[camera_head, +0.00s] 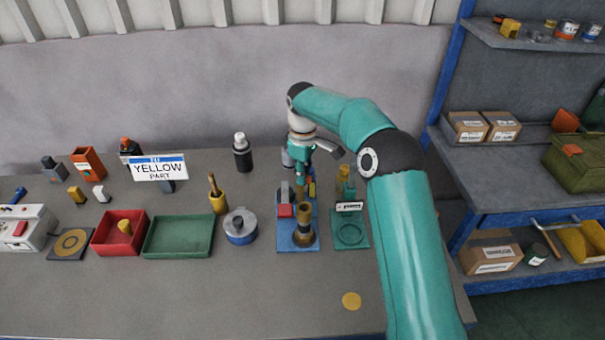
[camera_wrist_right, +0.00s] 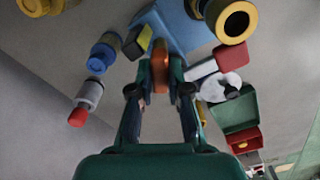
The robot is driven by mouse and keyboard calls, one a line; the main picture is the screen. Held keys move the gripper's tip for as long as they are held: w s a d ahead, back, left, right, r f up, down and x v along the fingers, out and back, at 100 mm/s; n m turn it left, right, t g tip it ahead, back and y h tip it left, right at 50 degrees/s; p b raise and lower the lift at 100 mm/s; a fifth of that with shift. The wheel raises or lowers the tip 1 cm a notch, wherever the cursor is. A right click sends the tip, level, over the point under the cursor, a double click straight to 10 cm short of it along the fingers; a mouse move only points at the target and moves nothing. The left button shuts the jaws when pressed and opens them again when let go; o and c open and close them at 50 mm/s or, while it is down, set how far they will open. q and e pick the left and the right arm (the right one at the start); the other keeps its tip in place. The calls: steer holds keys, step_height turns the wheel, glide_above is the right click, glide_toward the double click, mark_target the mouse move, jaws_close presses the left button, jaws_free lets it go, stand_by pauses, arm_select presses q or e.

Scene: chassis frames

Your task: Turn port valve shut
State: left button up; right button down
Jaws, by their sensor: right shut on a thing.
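A blue base plate (camera_head: 284,246) stands on the bench near the middle, with a brass cylinder (camera_head: 303,232) at its front and a red block (camera_head: 285,211) beside it. My right gripper (camera_head: 307,182) reaches down over the rear of this plate. In the right wrist view my right gripper (camera_wrist_right: 160,88) is shut on an upright orange-brown piece (camera_wrist_right: 160,58), apparently the valve handle, above the blue plate (camera_wrist_right: 178,30). Its turn angle cannot be told, and my arm partly hides it in the head view. My left gripper is not in view.
A green plate (camera_head: 351,236) with a ring stands right of the blue plate, close to my forearm. A blue-sided round tin (camera_head: 240,228), green tray (camera_head: 178,238) and red bin (camera_head: 107,240) lie to the left. The front of the bench is mostly clear, with a yellow disc (camera_head: 351,301).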

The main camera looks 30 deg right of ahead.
steer(key=m, duration=0.6)
steer(key=shift+w+a+r+m, duration=0.15)
steer(key=shift+a+m, duration=0.1)
steer(key=shift+m, duration=0.05)
steer(key=m, duration=0.5)
steer(key=shift+w+a, duration=0.1)
steer(key=shift+a, duration=0.1)
steer(key=shift+r+m, duration=0.1)
steer(key=shift+m, duration=0.2)
steer(key=c, duration=1.1)
jaws_free()
steer(key=shift+f, duration=0.2)
step_height(320, 180, up, 12)
steer(key=shift+f, duration=0.1)
